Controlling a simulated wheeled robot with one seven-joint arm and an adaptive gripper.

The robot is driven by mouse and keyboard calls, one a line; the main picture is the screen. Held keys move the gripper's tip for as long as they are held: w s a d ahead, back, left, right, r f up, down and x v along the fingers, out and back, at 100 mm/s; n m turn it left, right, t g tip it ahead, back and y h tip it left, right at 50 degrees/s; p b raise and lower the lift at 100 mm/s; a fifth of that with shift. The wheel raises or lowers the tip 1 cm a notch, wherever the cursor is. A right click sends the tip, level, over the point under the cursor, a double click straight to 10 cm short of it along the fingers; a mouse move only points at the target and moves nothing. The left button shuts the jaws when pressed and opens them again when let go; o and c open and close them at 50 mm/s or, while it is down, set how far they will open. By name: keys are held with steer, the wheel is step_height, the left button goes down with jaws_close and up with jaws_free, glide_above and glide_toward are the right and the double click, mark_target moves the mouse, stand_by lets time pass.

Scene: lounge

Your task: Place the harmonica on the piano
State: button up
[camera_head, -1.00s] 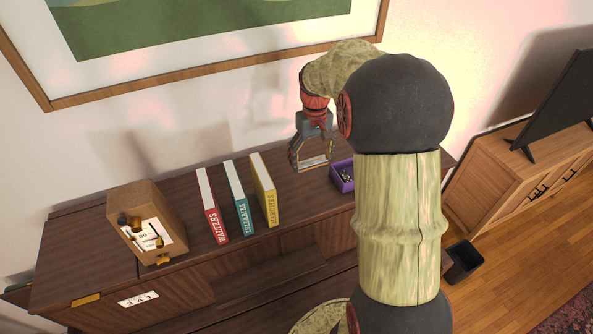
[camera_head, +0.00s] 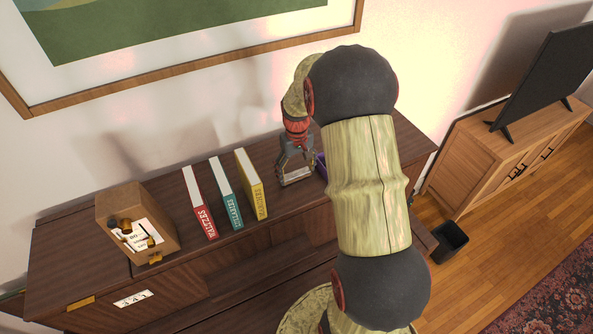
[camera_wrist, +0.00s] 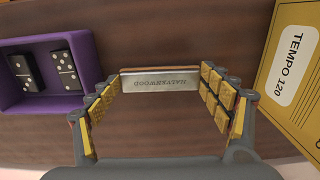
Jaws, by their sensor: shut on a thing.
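The harmonica (camera_wrist: 158,83) is a small silver bar with wooden-looking edging and lettering on its side. My gripper (camera_wrist: 161,82) is shut on it end to end, with a yellow-padded finger at each end. In the head view my gripper (camera_head: 296,178) points down, with the harmonica (camera_head: 297,175) between its fingers, low over the dark wooden top of the piano (camera_head: 150,265). I cannot tell whether the harmonica touches the wood.
Red (camera_head: 201,205), teal (camera_head: 227,195) and yellow (camera_head: 252,185) books stand left of my gripper. A purple tray with dominoes (camera_wrist: 85,75) is close on the other side. A wooden box (camera_head: 135,215) stands farther left. Bare top lies between yellow book and tray.

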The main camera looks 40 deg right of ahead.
steer(key=shift+f, duration=0.1)
steer(key=o, duration=0.7)
steer(key=shift+f, duration=0.1)
steer(key=o, duration=0.4)
steer(key=shift+o, duration=0.3)
